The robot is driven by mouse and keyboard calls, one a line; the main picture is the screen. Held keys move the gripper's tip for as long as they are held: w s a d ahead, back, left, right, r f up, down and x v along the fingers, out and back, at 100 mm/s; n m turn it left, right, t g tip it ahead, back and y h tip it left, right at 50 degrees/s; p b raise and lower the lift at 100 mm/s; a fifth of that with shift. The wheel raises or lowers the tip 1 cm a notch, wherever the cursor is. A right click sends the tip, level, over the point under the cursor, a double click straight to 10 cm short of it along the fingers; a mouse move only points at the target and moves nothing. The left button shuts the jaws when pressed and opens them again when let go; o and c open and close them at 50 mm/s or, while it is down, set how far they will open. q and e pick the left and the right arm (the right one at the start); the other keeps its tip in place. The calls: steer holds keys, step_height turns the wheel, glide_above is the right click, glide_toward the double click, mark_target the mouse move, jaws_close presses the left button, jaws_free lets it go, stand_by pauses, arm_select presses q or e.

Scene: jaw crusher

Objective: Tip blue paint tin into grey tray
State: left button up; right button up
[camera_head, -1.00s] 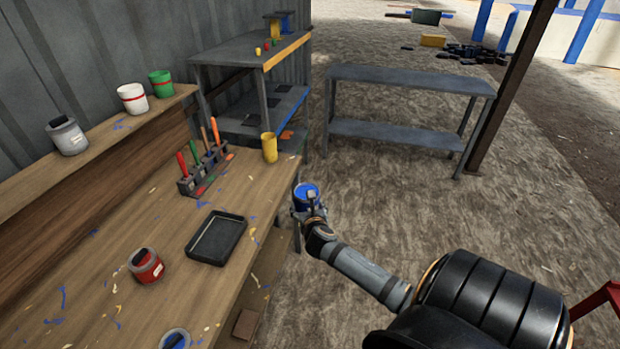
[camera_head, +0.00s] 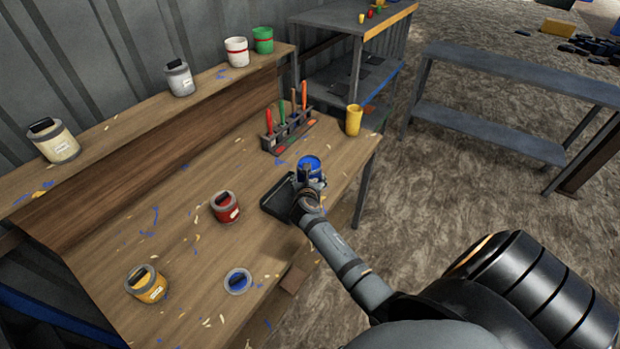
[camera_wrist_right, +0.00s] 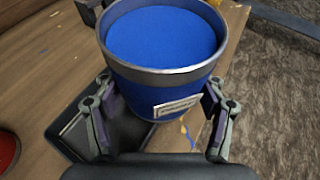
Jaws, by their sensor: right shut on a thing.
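The blue paint tin (camera_head: 309,164), open and full of blue, is upright in my right gripper (camera_head: 309,178). In the right wrist view the fingers (camera_wrist_right: 160,110) close on both sides of the tin (camera_wrist_right: 165,88), which carries a white label. The grey tray (camera_head: 274,206), dark and shallow, lies on the workbench. The gripper and tin cover its right part in the head view. In the right wrist view part of the tray (camera_wrist_right: 62,128) shows below and left of the tin. The exact height above it is hard to tell. My left gripper is out of view.
A red tin (camera_head: 226,207), a yellow tin (camera_head: 147,284) and a small blue-topped container (camera_head: 237,281) stand on the bench (camera_head: 190,250). A tool rack (camera_head: 287,134) and a yellow cup (camera_head: 354,120) stand behind the tray. Several tins line the shelf (camera_head: 120,120).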

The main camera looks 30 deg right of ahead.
step_height(320, 180, down, 4)
steer(key=b, duration=0.4)
steer(key=shift+r, duration=0.15)
steer(key=shift+d+r+n+p, duration=0.25)
steer(key=shift+r+p, duration=0.35)
steer(key=shift+p, duration=0.5)
steer(key=shift+s+d+n+h+p, duration=0.1)
steer(key=shift+s+n+h+p, duration=0.2)
steer(key=shift+n+h, duration=0.1)
steer(key=shift+f, duration=0.15)
steer(key=shift+w, duration=0.1)
steer(key=shift+d+r+g+p, duration=0.1)
steer(key=shift+r+g+p, duration=0.1)
steer(key=shift+g+p, duration=0.15)
steer(key=shift+f, duration=0.15)
